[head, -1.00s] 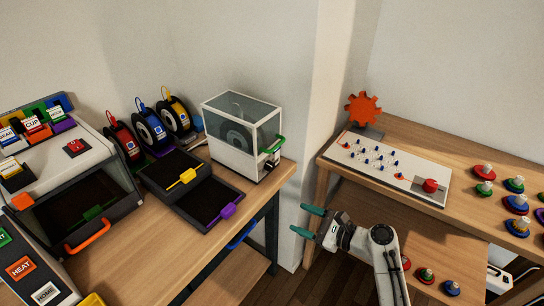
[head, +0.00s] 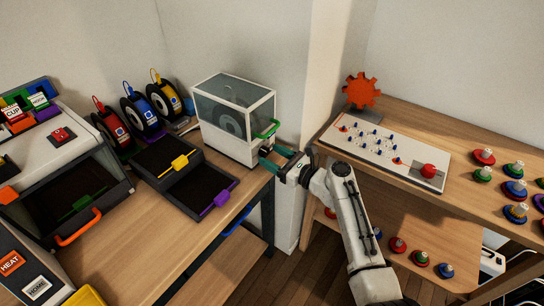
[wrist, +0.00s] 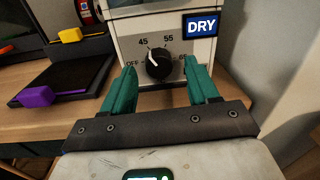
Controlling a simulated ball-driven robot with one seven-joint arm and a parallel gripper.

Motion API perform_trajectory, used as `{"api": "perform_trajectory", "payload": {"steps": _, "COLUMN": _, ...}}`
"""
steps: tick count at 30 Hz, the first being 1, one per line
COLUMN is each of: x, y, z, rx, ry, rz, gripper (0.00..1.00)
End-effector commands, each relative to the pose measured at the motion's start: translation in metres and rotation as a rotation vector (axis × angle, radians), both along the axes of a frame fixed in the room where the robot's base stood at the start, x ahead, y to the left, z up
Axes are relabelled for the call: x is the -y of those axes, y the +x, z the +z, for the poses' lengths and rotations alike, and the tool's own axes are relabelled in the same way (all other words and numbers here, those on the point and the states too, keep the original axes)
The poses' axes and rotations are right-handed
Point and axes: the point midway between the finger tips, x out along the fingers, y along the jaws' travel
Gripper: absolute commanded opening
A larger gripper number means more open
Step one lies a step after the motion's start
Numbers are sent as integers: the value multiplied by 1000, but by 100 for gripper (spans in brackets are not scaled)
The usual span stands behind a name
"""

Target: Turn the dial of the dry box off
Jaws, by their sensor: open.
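The dial's white pointer is tilted up, towards the 45 side. My gripper (head: 272,160) is open, its teal fingers (wrist: 160,72) either side of the dial and a little in front of it. Contact is not visible.
Black trays with a yellow handle (head: 180,161) and a purple handle (head: 221,198) lie left of the dry box. Spools stand behind them. A wall corner is close to the right of my gripper, with a second shelf (head: 400,178) beyond it.

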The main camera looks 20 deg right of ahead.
Motion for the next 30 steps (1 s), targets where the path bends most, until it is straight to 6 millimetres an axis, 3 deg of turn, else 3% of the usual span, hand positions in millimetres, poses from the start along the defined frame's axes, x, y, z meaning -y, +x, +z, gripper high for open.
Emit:
{"api": "perform_trajectory", "payload": {"steps": 12, "x": -5, "y": 7, "z": 0, "rx": 0, "ry": 0, "rz": 0, "gripper": 60}}
{"api": "perform_trajectory", "payload": {"steps": 30, "x": -5, "y": 7, "z": 0, "rx": 0, "ry": -1, "rz": 0, "gripper": 4}}
